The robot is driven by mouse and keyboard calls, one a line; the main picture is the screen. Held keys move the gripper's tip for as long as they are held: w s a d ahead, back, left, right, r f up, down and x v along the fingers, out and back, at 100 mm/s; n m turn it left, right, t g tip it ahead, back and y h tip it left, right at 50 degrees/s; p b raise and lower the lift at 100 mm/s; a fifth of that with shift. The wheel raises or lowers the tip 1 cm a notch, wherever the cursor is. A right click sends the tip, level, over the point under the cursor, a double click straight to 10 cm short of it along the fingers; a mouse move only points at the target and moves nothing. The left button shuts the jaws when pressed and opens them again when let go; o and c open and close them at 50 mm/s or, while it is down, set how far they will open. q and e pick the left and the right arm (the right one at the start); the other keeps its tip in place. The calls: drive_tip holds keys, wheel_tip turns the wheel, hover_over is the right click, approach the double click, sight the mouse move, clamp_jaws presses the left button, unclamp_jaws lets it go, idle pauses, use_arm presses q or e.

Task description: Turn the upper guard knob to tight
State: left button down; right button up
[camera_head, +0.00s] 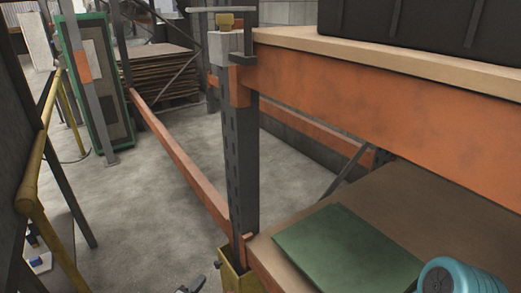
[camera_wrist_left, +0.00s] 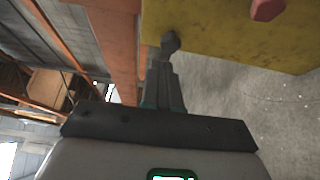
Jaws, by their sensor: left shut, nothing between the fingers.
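The yellow guard (camera_head: 238,276) stands at the foot of the grey rack post, at the bottom of the head view. In the left wrist view the yellow guard (camera_wrist_left: 225,28) fills the upper right. A red knob (camera_wrist_left: 266,9) sits on its face, cut by the top edge; I cannot tell whether it is the upper one. My left gripper (camera_head: 192,286) shows just left of the guard. In the wrist view the left gripper (camera_wrist_left: 169,42) is shut and empty, its tip overlapping the guard's lower left edge, apart from the knob. Contact is unclear. My right gripper is not in view.
The grey post (camera_head: 240,160) carries an orange beam (camera_head: 390,110). A green sheet (camera_head: 345,252) and a teal cylinder (camera_head: 455,277) lie on the lower shelf. A yellow rail (camera_head: 32,190) runs at the left. Bare concrete floor (camera_head: 150,210) lies left of the post.

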sight(218, 264)
use_arm(q)
drive_tip(key=shift+w+d+b, duration=0.6)
drive_tip(key=shift+w+d, duration=0.05)
drive_tip(key=shift+d, duration=0.25)
drive_tip(key=shift+w+d+b, duration=0.55)
drive_tip(key=shift+w+d, duration=0.05)
drive_tip(key=shift+d, duration=0.3)
drive_tip(key=shift+w+d+b, duration=0.6)
drive_tip(key=shift+w+d, duration=0.05)
drive_tip(key=shift+d, duration=0.25)
drive_tip(key=shift+f, duration=0.1)
drive_tip(key=shift+f, duration=0.2)
drive_tip(key=shift+s+f+b, duration=0.1)
drive_tip(key=shift+f+b, duration=0.6)
drive_tip(key=shift+b, duration=0.05)
drive_tip(key=shift+f+b, duration=0.25)
drive_tip(key=shift+b, duration=0.15)
drive_tip(key=shift+f, duration=0.1)
